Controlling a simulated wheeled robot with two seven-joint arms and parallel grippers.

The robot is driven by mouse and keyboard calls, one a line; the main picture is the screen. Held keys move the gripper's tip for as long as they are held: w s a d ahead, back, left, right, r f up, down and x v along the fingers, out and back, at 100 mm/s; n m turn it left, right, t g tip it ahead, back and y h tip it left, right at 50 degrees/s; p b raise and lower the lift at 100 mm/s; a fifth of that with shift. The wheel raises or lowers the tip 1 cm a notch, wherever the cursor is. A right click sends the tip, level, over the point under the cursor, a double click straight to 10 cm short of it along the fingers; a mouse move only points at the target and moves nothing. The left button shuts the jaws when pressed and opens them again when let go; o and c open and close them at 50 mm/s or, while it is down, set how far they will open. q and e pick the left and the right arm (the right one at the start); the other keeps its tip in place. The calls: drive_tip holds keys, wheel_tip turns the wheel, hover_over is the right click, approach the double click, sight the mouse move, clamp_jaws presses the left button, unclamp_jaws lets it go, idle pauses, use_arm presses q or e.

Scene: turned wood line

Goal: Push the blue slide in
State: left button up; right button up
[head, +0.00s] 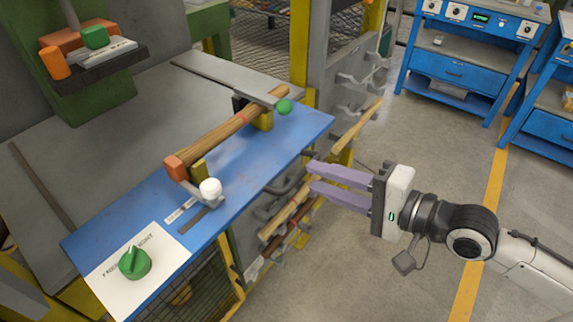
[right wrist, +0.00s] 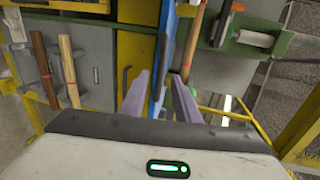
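The blue slide (head: 258,165) is a flat blue board sticking out in front of the grey machine top in the head view. It carries a wooden bar (head: 230,120) held between two end supports. My right gripper (head: 311,177) is open and empty, its two lilac fingers pointing left just beside the slide's right edge. In the right wrist view the slide shows nearly edge-on as a blue strip (right wrist: 167,40) beyond and between the spread fingers (right wrist: 160,85). I cannot tell whether a finger touches it. My left gripper is not in view.
A white knob (head: 210,189), a green knob (head: 284,106) and a card with a green dial (head: 135,263) are on or at the slide. Wooden sticks (head: 285,215) rest on hooks below its right edge. Blue workbenches (head: 465,75) stand at the back right; the floor before them is clear.

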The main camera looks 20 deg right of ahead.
sight(286, 166)
drive_tip(key=x, duration=0.8)
drive_tip(key=shift+w+a+f, duration=0.1)
drive_tip(key=shift+w+a, duration=0.15)
drive_tip(key=shift+w, duration=0.05)
clamp_jaws()
